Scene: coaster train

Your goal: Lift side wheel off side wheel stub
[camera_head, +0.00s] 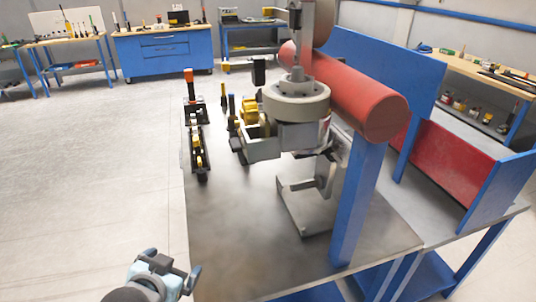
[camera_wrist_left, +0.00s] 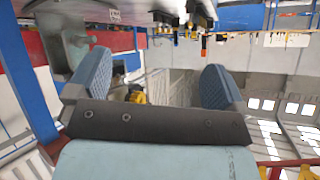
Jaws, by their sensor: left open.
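The side wheel (camera_head: 296,101) is a thick, pale grey-beige disc lying flat on the coaster train assembly, beside the red track tube (camera_head: 365,100). The side wheel stub (camera_head: 297,74) appears as a grey hub standing up through the wheel's centre; its lower part is hidden by the wheel. My left gripper (camera_head: 172,266) is open and empty at the bottom left, off the table's left edge, far below and left of the wheel. In the left wrist view its two blue padded fingers (camera_wrist_left: 155,85) are wide apart with nothing between them. My right gripper is not in view.
The grey table top (camera_head: 240,235) is clear at its front left. Tools in dark holders (camera_head: 197,145) stand along its left side. A blue post (camera_head: 358,200) supports the tube at the right. Workbenches (camera_head: 165,50) line the back wall.

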